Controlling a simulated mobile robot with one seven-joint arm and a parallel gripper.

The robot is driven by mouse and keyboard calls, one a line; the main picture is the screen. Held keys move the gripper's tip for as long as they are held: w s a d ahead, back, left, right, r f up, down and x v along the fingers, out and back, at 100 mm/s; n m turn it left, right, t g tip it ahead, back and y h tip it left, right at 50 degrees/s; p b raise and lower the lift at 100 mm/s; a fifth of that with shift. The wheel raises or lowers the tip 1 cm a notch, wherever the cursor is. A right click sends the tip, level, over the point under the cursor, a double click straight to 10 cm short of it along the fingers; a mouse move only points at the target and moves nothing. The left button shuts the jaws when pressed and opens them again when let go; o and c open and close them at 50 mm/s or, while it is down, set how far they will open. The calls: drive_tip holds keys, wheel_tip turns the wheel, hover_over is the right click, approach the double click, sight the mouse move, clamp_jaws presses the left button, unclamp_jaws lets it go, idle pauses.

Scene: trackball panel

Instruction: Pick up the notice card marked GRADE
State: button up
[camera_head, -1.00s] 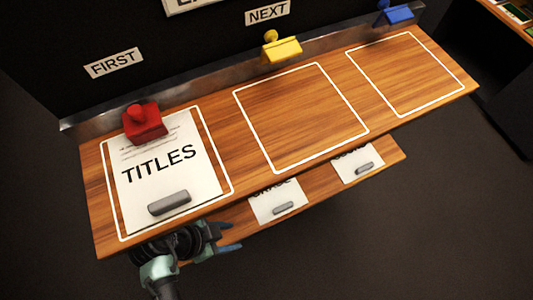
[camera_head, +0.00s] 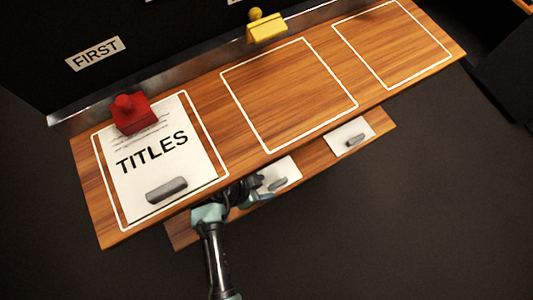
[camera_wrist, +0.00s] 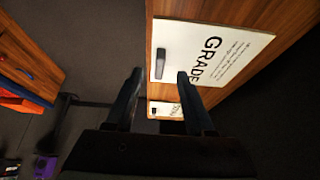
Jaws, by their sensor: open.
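The notice card marked GRADE (camera_wrist: 225,50) lies on the lower wooden shelf, with a grey handle block (camera_wrist: 160,64) near its edge. In the head view the card (camera_head: 286,173) is partly covered by my gripper and by the upper board, and its word is hidden. In the head view my gripper (camera_head: 258,190) is at the shelf's front, beside the left side of the card. I cannot tell whether it touches the card.
A card marked TITLES (camera_head: 155,165) lies on the upper board (camera_head: 290,95) in the left white outline, under a red clamp (camera_head: 131,113). The other two outlines are empty. A yellow clamp (camera_head: 265,27) sits behind the middle one. Another card (camera_head: 350,135) lies further right on the lower shelf.

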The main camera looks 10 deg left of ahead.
sight(277, 183)
drive_tip(key=shift+w+d, duration=0.55)
drive_tip(key=shift+d, duration=0.25)
drive_tip(key=x, duration=0.4)
drive_tip(key=shift+f+b, duration=0.35)
drive_tip(key=shift+f, duration=0.1)
clamp_jaws()
